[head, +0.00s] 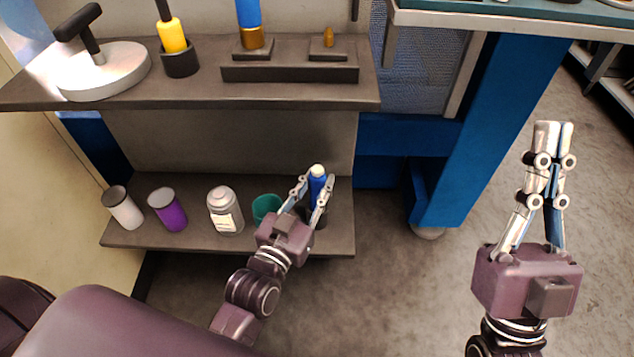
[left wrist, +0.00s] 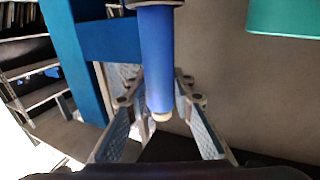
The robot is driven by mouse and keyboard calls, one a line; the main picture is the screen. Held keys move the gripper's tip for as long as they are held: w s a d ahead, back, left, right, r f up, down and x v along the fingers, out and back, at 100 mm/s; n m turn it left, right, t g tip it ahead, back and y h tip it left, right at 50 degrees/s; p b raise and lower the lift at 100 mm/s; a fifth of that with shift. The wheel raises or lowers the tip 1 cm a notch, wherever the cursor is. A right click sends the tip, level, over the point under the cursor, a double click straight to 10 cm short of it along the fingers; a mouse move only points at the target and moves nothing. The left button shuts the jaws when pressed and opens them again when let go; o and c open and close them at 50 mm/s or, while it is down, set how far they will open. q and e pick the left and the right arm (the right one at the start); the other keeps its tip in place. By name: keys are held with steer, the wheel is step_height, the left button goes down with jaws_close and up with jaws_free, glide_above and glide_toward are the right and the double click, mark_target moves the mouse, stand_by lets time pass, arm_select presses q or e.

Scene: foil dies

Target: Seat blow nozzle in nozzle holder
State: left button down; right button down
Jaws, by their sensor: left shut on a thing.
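The blow nozzle, as I take it, is a blue cylinder (head: 317,187) with a pale tip, upright at the right end of the lower shelf. My left gripper (head: 317,182) is shut on it, one finger on each side. In the left wrist view the blue cylinder (left wrist: 158,60) lies between the fingers (left wrist: 160,105), its pale end toward me. A dark cup (head: 319,217), perhaps the nozzle holder, is partly hidden below it. I cannot tell how deep the nozzle sits in it. My right gripper (head: 555,128) is shut and empty, off to the right over the floor.
A green cup (head: 266,206) stands close left of my left gripper. The upper shelf (head: 200,97) overhangs behind. A blue bench leg (head: 490,130) stands right.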

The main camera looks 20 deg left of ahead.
arm_select(q)
steer(key=shift+f, duration=0.1)
steer(key=c, duration=1.7)
jaws_free()
steer(key=shift+o, duration=0.2)
